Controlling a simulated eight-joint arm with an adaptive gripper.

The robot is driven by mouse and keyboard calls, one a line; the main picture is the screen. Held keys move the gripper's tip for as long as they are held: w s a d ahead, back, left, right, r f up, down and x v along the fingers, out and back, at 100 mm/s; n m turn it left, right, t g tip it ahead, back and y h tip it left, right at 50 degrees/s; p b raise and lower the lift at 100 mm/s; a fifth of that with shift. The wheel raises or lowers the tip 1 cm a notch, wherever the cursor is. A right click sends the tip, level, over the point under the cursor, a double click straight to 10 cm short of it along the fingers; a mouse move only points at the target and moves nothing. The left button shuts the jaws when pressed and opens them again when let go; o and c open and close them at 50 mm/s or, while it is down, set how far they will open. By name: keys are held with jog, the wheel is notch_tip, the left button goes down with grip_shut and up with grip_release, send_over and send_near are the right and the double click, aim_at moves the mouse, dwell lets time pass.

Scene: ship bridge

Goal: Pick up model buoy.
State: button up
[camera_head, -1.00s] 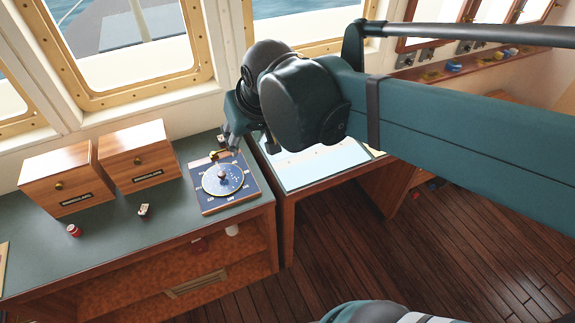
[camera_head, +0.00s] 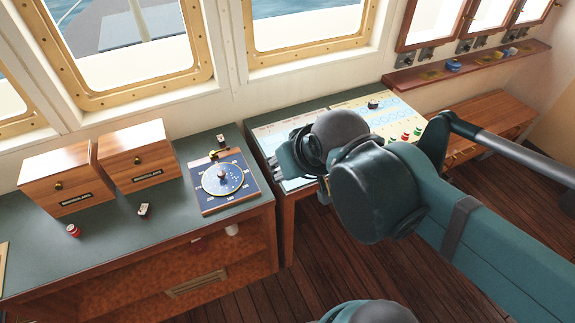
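A small red object with a pale band (camera_head: 73,230) stands on the green-topped counter (camera_head: 110,245) at the left; it is too small to tell whether it is the model buoy. A small white and red item (camera_head: 144,210) and a small yellow item (camera_head: 213,154) by the dial board are also too small to name surely. My gripper (camera_head: 284,158) is over the left part of the chart desk, to the right of the counter and apart from these items. My wrist partly hides it, and its finger opening does not show clearly.
Two wooden boxes (camera_head: 136,155) stand at the back of the counter. A dial board (camera_head: 222,182) lies at its right end. The desk (camera_head: 377,118) with buttons is behind my arm. A wall shelf (camera_head: 465,68) holds small items. The front counter is mostly clear.

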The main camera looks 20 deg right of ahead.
jog(key=shift+o, duration=0.6)
jog(key=shift+w+d, duration=0.1)
jog(key=w+d+r+m+g+h, duration=0.15)
jog(key=w+d+m, duration=0.25)
jog(key=w+d, duration=0.75)
jog(key=m+g+y, duration=0.2)
jog(key=m+g, duration=0.4)
jog(key=m, duration=0.3)
send_over(394, 137)
jog(key=shift+h, duration=0.25)
jog(key=f, duration=2.4)
jog(key=shift+w+a+f+b, duration=0.1)
jog(key=shift+a+b, duration=0.2)
jog(key=shift+b, duration=0.05)
jog(key=shift+d+f+m, duration=0.2)
jog(key=shift+d+m, duration=0.05)
jog(key=shift+m, duration=0.05)
